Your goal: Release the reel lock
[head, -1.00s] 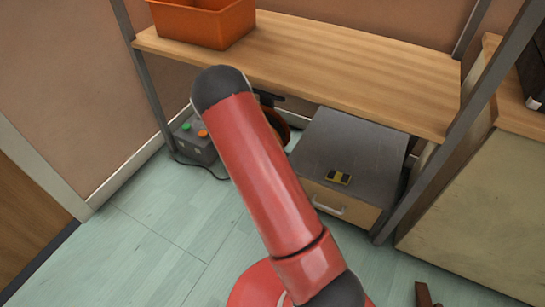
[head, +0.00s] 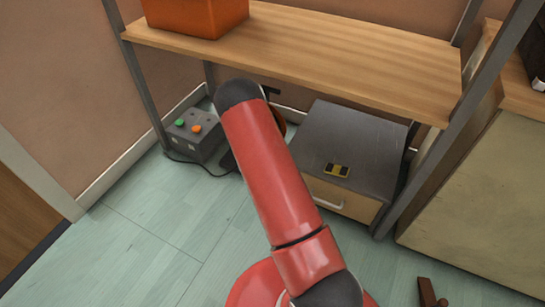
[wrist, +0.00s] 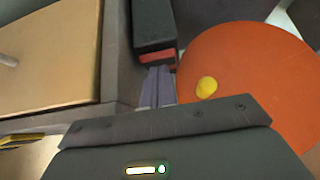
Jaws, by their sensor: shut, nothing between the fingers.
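The reel is a large orange disc (wrist: 245,85) with a yellow knob (wrist: 206,87), on the right of the wrist view. In the head view only an edge of the reel (head: 279,122) shows behind my arm, under the shelf. A dark bar with a red end (wrist: 153,30) lies beside the disc at the top of the wrist view; it may be the reel lock. My gripper (wrist: 158,75) is shut and empty, its fingertips close below the red end. I cannot tell if they touch. My arm hides the gripper in the head view.
A grey cabinet (head: 352,135) with a drawer stands right of the reel, a small yellow-and-black object (head: 337,170) on top. A grey box with green and orange buttons (head: 195,133) stands left. The wooden shelf (head: 330,50) hangs above, holding an orange bin (head: 195,15).

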